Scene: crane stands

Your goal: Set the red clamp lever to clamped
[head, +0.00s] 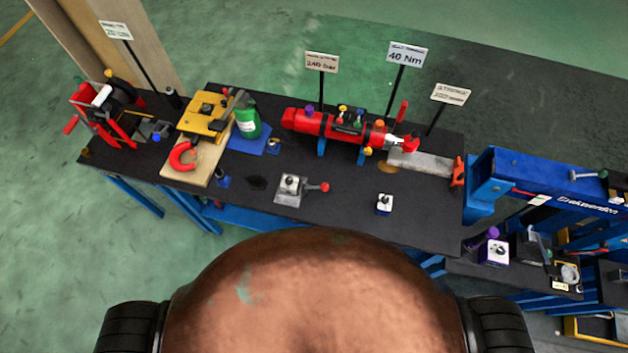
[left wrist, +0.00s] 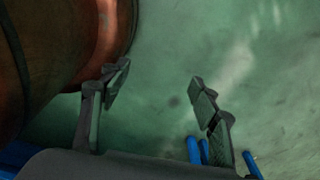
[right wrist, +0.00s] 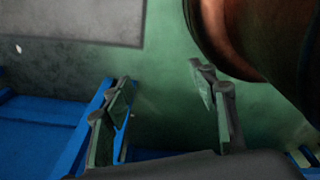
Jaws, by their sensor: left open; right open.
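Several red levers show in the head view, and I cannot tell for certain which is the clamp lever. One upright red lever (head: 403,110) stands at the right end of the red cylinder (head: 304,123). A red handle (head: 457,171) sits at the table's right edge, by a grey flat bar (head: 425,162). A small grey block (head: 290,188) near the front has a short lever with a red knob (head: 323,187) pointing right. My left gripper (left wrist: 157,75) is open and empty over the floor. My right gripper (right wrist: 160,75) is open and empty beside blue framework.
The black table (head: 345,205) also holds a red-framed reel (head: 103,110), a yellow device (head: 205,112), a green bottle (head: 246,117) and several signs on posts. A blue press frame (head: 550,185) stands at the right.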

